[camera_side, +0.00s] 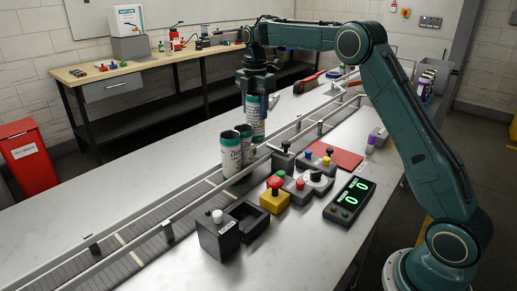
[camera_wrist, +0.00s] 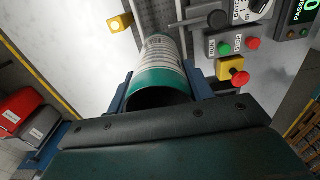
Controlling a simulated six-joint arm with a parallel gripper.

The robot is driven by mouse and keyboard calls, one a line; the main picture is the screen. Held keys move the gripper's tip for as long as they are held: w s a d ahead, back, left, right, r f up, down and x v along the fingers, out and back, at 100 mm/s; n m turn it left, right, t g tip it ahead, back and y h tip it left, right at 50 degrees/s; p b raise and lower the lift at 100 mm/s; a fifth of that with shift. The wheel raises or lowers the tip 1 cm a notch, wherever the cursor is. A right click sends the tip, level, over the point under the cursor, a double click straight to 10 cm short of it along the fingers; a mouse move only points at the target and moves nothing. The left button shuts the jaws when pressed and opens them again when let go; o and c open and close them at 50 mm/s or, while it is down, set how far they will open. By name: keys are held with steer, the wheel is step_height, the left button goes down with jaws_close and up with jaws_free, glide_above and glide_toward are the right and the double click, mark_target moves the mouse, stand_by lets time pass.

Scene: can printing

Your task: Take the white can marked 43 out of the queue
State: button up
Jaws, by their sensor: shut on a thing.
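My gripper (camera_side: 257,92) points down and is shut on a white can with green ends (camera_side: 258,124). The can is upright in the side view, beside two other cans at the conveyor; I cannot tell whether its base is clear of the belt. In the wrist view my gripper (camera_wrist: 158,88) has a finger on each side of the can (camera_wrist: 160,50), whose green open-looking end faces the camera. A front white can (camera_side: 231,157) and another can (camera_side: 246,136) partly behind it stand in the queue. No number 43 is legible on any can.
The conveyor (camera_side: 140,247) runs diagonally between metal rails. Right of it are control boxes, a yellow box with a red button (camera_side: 274,194), a dark square tray (camera_side: 246,218), a green display (camera_side: 350,196) and a red mat (camera_side: 337,156). The left tabletop is largely clear.

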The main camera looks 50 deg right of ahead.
steer(key=shift+r, duration=0.65)
